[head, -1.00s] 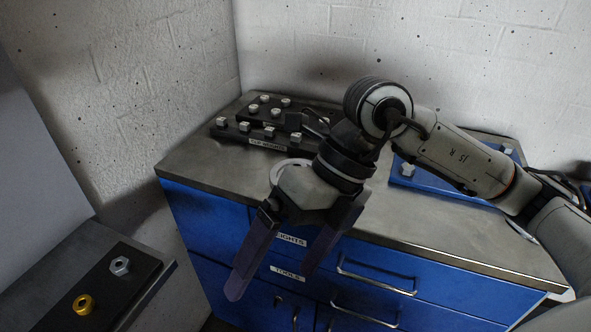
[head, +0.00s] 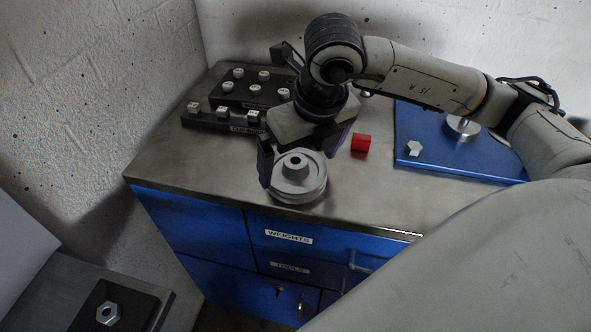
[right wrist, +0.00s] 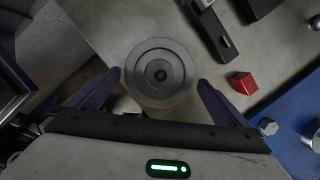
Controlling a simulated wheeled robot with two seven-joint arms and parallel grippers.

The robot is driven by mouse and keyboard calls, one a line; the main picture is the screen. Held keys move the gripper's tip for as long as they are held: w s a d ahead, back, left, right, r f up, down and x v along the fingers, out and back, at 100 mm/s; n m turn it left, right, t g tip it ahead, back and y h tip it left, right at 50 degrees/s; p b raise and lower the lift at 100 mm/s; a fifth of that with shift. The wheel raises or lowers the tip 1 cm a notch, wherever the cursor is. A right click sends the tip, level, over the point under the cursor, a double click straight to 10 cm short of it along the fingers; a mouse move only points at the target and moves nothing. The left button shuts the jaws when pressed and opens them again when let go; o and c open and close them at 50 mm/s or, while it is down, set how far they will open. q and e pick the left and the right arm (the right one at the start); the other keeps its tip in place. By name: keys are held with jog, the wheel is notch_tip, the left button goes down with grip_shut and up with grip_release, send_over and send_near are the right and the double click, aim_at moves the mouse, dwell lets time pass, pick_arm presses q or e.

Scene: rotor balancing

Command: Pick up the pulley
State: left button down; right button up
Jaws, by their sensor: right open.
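The pulley (head: 298,178) is a round grey grooved disc with a raised hub and centre hole. It lies flat near the front edge of the counter. In the right wrist view the pulley (right wrist: 160,52) shows from above, ahead of the palm. My right gripper (head: 300,154) is open, its dark purple fingers reaching toward opposite sides of the pulley. In the right wrist view a gap shows between the pulley and each finger of this gripper (right wrist: 160,78). It holds nothing. My left gripper is out of view.
A red block (head: 361,142) lies right of the pulley. A blue plate (head: 470,160) with a metal disc and hex piece is farther right. Black racks of weights (head: 225,122) stand at the back left. A hex nut (head: 108,313) sits on the lower left bench.

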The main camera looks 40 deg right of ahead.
jog(key=shift+x, duration=1.4)
jog(key=c, duration=1.3)
jog(key=shift+w+r, duration=0.15)
jog(key=shift+c, duration=0.9)
